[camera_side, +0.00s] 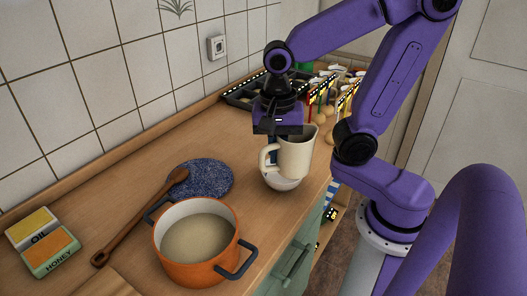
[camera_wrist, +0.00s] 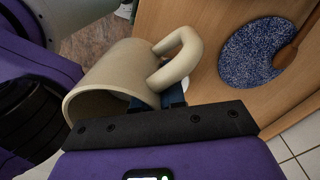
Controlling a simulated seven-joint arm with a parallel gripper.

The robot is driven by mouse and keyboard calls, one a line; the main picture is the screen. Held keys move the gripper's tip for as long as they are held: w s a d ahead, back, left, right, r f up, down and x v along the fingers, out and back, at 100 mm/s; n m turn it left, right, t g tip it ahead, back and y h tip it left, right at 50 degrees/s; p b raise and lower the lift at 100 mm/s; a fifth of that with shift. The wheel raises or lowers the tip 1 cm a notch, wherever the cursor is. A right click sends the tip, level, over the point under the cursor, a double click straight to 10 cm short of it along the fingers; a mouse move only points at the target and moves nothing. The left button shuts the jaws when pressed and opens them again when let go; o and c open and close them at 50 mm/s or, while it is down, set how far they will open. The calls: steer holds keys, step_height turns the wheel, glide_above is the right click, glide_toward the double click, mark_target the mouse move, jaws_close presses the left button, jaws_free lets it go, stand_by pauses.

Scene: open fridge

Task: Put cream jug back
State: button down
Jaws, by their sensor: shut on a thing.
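The cream jug (camera_side: 297,156) is held in my gripper (camera_side: 284,134), tilted a little, with its handle toward the left. In the side view it is over a small white bowl (camera_side: 283,182) and partly covers it; I cannot tell whether they touch. In the wrist view the jug (camera_wrist: 112,78) lies across the picture with its open mouth toward the lower left and its handle at the upper right. The dark blue fingers (camera_wrist: 170,97) are shut at the jug near its handle, and their tips are partly hidden.
An orange pot (camera_side: 196,268) with pale contents stands in front at left. A dark rack (camera_side: 243,92) and several small items stand behind. Bare counter lies between.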

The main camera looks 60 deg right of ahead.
steer(key=w+d+f+m, duration=0.1)
steer(key=w+d+m, duration=0.2)
steer(key=d+m, duration=0.4)
steer(key=w+d+m, duration=0.4)
steer(key=d+m, duration=0.1)
steer(key=d, duration=0.5)
steer(key=w+d+f, duration=0.1)
steer(key=w+f, duration=0.2)
steer(key=w, duration=0.1)
steer(key=w+d+f, duration=0.2)
steer(key=w+f, duration=0.1)
steer(key=w, duration=0.1)
steer(key=w+d+f, duration=0.1)
steer(key=w+f, duration=0.2)
steer(key=w, duration=0.1)
steer(key=shift+w+d+f, duration=0.1)
steer(key=shift+d, duration=0.05)
steer(key=shift+w+d+f, duration=0.1)
steer(key=shift+w+f, duration=0.05)
steer(key=shift+f, duration=0.8)
steer(key=shift+w+f, duration=0.1)
steer(key=shift+f, duration=0.85)
steer(key=shift+f, duration=0.1)
steer(key=c, duration=1.2)
jaws_free()
